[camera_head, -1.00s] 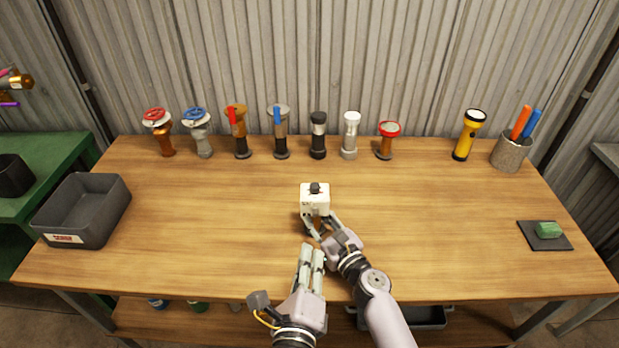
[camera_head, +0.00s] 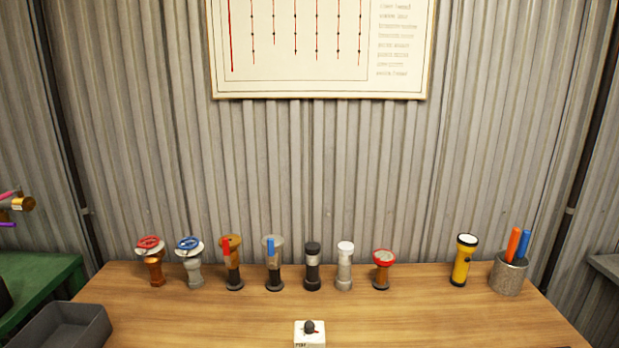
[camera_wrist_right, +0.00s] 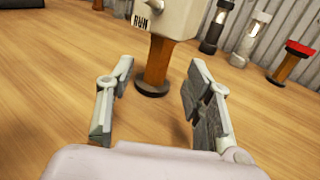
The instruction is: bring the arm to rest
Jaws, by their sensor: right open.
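My right gripper (camera_wrist_right: 160,112) is open in the right wrist view, with its two fingers apart just above the wooden table. A white box (camera_wrist_right: 167,16) with a "RUN" label stands on a brown post with a dark round foot (camera_wrist_right: 153,88), ahead of the fingers. The post shows between the fingertips and a little beyond them; I cannot tell whether either finger touches it. The top of the white box (camera_head: 310,333) with a dark knob shows at the bottom edge of the head view. Neither arm is in the head view.
Several valves and fittings (camera_head: 273,264) stand in a row along the back of the table (camera_head: 420,320). A yellow flashlight (camera_head: 463,260) and a cup with pens (camera_head: 508,275) stand at right, a dark bin (camera_head: 62,328) at left. A poster (camera_head: 320,45) hangs on the wall.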

